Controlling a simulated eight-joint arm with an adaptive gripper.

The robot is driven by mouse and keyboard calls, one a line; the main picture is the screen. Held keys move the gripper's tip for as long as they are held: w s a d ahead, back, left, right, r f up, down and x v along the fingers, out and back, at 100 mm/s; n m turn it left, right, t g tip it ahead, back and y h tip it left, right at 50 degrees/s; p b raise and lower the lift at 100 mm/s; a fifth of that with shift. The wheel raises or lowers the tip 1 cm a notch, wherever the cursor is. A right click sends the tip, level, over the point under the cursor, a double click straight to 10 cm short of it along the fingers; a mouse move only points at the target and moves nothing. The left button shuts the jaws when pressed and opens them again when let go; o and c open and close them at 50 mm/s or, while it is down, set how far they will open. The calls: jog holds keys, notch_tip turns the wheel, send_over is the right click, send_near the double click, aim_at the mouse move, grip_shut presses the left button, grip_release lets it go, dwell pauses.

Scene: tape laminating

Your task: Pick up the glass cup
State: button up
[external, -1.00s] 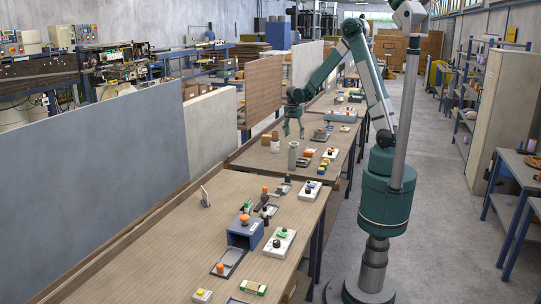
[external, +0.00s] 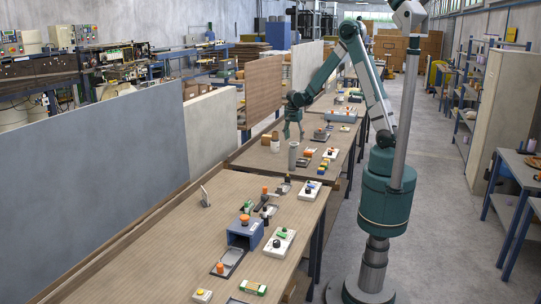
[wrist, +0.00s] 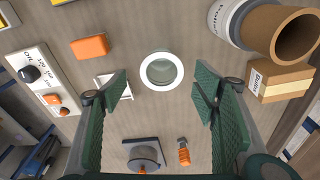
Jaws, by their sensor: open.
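The glass cup (wrist: 162,71) shows in the wrist view as a round white rim with a grey-green inside, seen from above. It stands upright on the wooden tabletop, slightly beyond the gap between my fingertips. My gripper (wrist: 160,90) is open and empty, with one green finger on each side of the view. I see no contact with the cup. In the external view, my gripper (external: 293,132) points down above the middle table. A grey upright cylinder (external: 292,155) stands just in front of it; I cannot tell whether this is the cup.
In the wrist view, a brown tube (wrist: 292,38) and a cardboard box (wrist: 278,82) stand to the right. An orange block (wrist: 90,46) and a white control panel (wrist: 42,82) lie left. A dark knobbed device (wrist: 144,156) and a small orange-tipped item (wrist: 183,152) lie below.

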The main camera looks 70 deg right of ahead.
jog(key=shift+w+d+f, duration=0.1)
jog(key=shift+d+f, duration=0.1)
jog(key=shift+f, duration=1.1)
jog(key=shift+d+f, duration=0.15)
jog(key=shift+f, duration=1.15)
jog(key=shift+c, duration=0.6)
jog(key=c, duration=0.9)
